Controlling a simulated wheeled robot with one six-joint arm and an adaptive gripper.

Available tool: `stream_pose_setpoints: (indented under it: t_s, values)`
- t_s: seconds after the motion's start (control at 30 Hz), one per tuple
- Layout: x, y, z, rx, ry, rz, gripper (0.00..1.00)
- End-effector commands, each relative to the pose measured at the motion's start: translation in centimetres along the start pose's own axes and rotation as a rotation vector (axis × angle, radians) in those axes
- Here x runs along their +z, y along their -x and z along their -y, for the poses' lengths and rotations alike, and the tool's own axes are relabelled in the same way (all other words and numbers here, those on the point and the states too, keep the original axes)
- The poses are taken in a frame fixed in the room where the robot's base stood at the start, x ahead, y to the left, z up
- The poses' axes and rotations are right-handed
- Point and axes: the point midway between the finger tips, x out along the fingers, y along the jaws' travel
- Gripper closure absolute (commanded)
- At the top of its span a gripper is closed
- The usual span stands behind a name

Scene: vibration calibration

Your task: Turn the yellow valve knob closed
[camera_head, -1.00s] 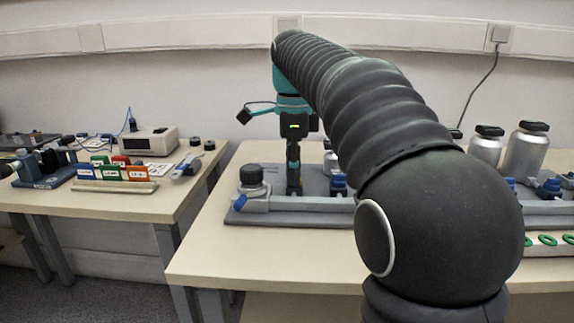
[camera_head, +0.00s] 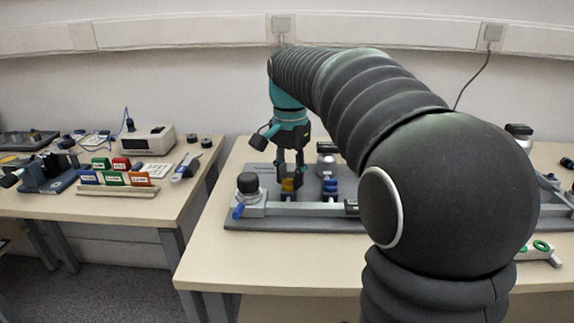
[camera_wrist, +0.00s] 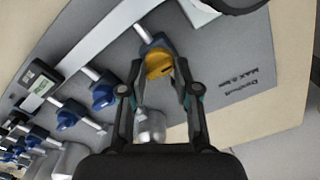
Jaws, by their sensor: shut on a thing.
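The yellow valve knob (camera_wrist: 158,64) sits on a blue valve on a metal pipe in the wrist view. It also shows as a small yellow patch in the head view (camera_head: 288,185). My gripper (camera_wrist: 160,68) points down over it with one finger on each side, shut on the knob. In the head view my gripper (camera_head: 290,180) stands at the left part of the grey board (camera_head: 300,225), and its fingers partly cover the knob. The knob's exact angle is hard to tell.
Several blue valves (camera_wrist: 102,96) line the same board beside the yellow one. A black-capped fitting (camera_head: 248,184) stands close left of my gripper. A metal cylinder (camera_wrist: 150,128) is near the fingers. A second table at left holds coloured cards (camera_head: 115,178).

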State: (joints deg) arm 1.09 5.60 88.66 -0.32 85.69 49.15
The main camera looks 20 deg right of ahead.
Motion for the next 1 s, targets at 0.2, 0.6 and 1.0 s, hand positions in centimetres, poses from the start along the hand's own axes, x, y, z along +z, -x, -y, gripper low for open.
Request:
stream_pose_setpoints:
  t_s: [0.2,0.6,1.0]
  values:
    - [0.27,0.20,0.38,-0.011,0.204,0.004,1.00]
    - [0.13,0.08,0.33,-0.013,0.481,0.001,1.00]
    - [0.11,0.08,0.31,-0.013,0.579,0.000,1.00]
